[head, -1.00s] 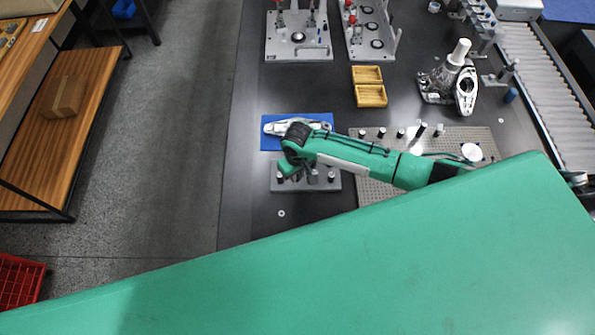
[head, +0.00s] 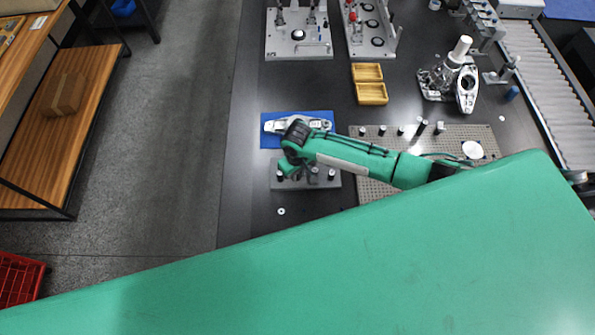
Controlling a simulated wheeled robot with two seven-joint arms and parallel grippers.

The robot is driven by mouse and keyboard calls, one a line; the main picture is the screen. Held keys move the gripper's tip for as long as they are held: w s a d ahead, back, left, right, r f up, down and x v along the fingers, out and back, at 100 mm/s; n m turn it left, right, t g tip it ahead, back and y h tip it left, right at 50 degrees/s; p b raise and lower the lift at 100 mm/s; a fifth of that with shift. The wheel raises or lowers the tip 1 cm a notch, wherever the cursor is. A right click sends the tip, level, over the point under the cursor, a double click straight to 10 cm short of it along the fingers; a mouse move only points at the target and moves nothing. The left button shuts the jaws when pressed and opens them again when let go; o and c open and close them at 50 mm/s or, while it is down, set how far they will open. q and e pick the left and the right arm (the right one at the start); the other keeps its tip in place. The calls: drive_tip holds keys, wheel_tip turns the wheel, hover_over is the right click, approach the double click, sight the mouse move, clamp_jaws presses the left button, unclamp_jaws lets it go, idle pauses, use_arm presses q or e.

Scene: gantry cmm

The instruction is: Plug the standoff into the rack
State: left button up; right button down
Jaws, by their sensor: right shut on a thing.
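The rack (head: 322,184) is a grey block on the dark table, just in front of a blue mat. Small standoffs with pale tops show at it, one at its left end (head: 280,175) and one at its right (head: 331,174). My right gripper (head: 298,170) points down over the rack's left and middle part, under my green wrist. It is shut on a standoff, but the fingers and the held piece are mostly hidden by the wrist, so I cannot tell whether the piece touches the rack. My left gripper is not in view.
A silver casting (head: 285,124) lies on the blue mat (head: 268,139) behind the rack. A perforated plate (head: 455,138) with several small posts lies to the right. A yellow tray (head: 371,94) and fixture plates stand farther back. A small washer-like ring (head: 281,211) lies in front.

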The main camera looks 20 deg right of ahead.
drive_tip(key=shift+f, duration=0.3)
drive_tip(key=c, duration=1.2)
unclamp_jaws()
wheel_tip(320, 180, up, 14)
drive_tip(key=b, duration=0.2)
